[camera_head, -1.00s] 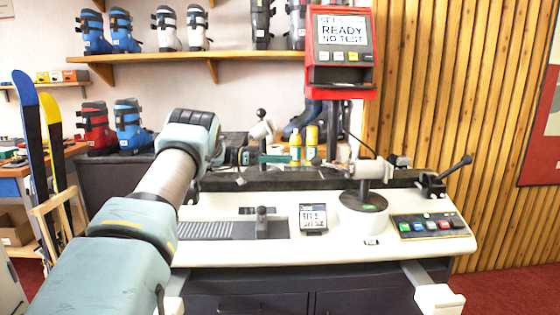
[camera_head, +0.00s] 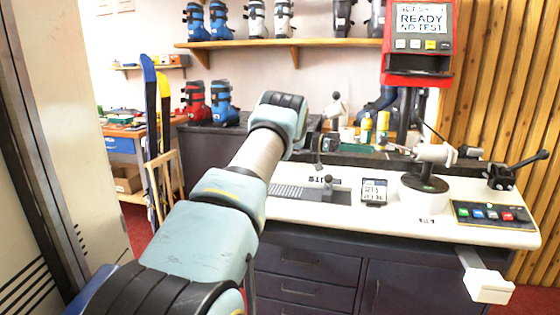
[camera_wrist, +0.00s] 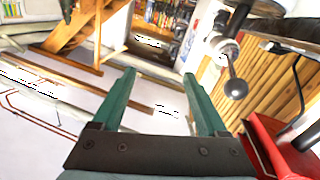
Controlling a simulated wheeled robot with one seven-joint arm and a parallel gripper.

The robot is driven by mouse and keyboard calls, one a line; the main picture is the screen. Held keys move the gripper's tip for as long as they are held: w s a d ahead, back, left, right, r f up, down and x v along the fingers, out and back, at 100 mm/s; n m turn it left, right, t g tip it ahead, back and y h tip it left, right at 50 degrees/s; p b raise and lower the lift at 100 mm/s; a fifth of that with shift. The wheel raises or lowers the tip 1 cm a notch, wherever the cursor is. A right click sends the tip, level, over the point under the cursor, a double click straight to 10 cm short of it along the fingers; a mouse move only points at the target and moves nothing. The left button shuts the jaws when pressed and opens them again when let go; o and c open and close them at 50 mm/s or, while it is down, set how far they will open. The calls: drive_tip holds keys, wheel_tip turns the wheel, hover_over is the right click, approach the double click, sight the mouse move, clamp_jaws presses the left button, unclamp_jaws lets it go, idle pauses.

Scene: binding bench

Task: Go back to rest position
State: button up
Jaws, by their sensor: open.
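My gripper (camera_wrist: 159,75) shows in the wrist view as two green fingers, spread apart with nothing between them. In the head view my arm reaches up from the bottom toward the bench; its far end points away and I cannot make out the fingers there. The white-topped binding bench (camera_head: 290,208) stands ahead and to the right. The wrist view is tilted, with a wood-slatted wall (camera_wrist: 262,72) and a red device (camera_wrist: 268,140) at the right.
A red tester (camera_head: 418,40) with a "READY" screen stands above the bench. A black lever (camera_head: 528,165) sticks up at its right end. A pale cabinet (camera_head: 70,120) is close on the left. Blue and yellow skis (camera_head: 150,100) stand behind. A boot shelf (camera_head: 300,44) is on the wall.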

drive_tip(key=w+a+r+n+t, duration=0.5)
drive_tip(key=w+r+n+t, duration=0.5)
drive_tip(key=t, duration=0.5)
drive_tip(key=a+f+n+t+y+p, duration=0.1)
drive_tip(key=a+f+n+t+y, duration=0.1)
drive_tip(key=a+n+t+y, duration=0.8)
drive_tip(key=s+a+f+m+g+y, duration=0.1)
drive_tip(key=s+a+f+g+y, duration=0.1)
drive_tip(key=s+a+f+g, duration=0.35)
drive_tip(key=s+a+f+m+g+y, duration=0.1)
drive_tip(key=s+a+f+g+y, duration=0.1)
drive_tip(key=s+a, duration=0.55)
drive_tip(key=s+a+f+g, duration=0.1)
drive_tip(key=s+f+g, duration=0.1)
drive_tip(key=s, duration=0.7)
drive_tip(key=s+a+f+n+g+y+p, duration=0.1)
drive_tip(key=s+a+f+g, duration=0.1)
drive_tip(key=s, duration=0.7)
drive_tip(key=s+a+f+g+y, duration=0.1)
drive_tip(key=s+g, duration=0.3)
drive_tip(key=s, duration=0.5)
drive_tip(key=shift+s+a+f+n, duration=0.3)
drive_tip(key=shift+s+f+n, duration=0.1)
drive_tip(key=shift+f, duration=0.25)
